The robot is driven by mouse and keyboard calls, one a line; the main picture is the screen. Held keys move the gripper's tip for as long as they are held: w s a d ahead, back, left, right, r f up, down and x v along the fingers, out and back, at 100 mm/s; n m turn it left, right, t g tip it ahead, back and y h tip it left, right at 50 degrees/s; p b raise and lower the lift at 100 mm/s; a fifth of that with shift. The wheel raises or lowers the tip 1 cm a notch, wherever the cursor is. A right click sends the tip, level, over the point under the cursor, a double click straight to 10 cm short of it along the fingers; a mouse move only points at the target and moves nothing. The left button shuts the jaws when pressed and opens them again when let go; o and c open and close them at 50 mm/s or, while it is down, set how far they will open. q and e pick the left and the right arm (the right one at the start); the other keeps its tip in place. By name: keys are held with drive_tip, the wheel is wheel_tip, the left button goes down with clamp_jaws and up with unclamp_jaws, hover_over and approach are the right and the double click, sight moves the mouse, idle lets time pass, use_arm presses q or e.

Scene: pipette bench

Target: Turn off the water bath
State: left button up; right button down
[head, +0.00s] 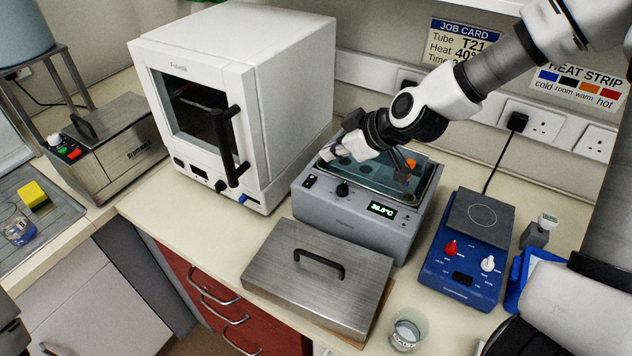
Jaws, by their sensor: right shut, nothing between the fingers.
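The water bath (350,222) is a grey box at the middle of the bench, with its top open and water inside. Its front panel has a black rocker switch (310,181) at the left, a black knob (343,189) and a lit green display (381,210) reading about 36.8 °C. My right gripper (332,154) is shut and empty, above the bath's back left rim, behind and above the switch. It looks clear of the panel. An orange-capped item (410,164) shows in the bath.
The bath's steel lid (290,278) lies in front of it. A white oven (285,90) stands at the left. A blue hotplate stirrer (458,268) stands at the right, and a glass beaker (408,330) at the front. Wall sockets (545,125) are behind.

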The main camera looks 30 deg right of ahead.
sight(310, 181)
drive_tip(key=p+x, duration=0.1)
drive_tip(key=x, duration=0.4)
drive_tip(key=shift+d, duration=0.2)
drive_tip(key=f, duration=0.2)
drive_tip(key=w+f+p, duration=0.1)
drive_tip(key=f, duration=0.1)
drive_tip(key=shift+a, duration=0.25)
drive_tip(key=shift+w+f, duration=0.15)
drive_tip(key=shift+f, duration=0.15)
drive_tip(key=shift+d+f, duration=0.15)
drive_tip(key=shift+f, duration=0.05)
use_arm(q)
drive_tip(key=shift+d+r, duration=0.1)
drive_tip(key=shift+r, duration=0.6)
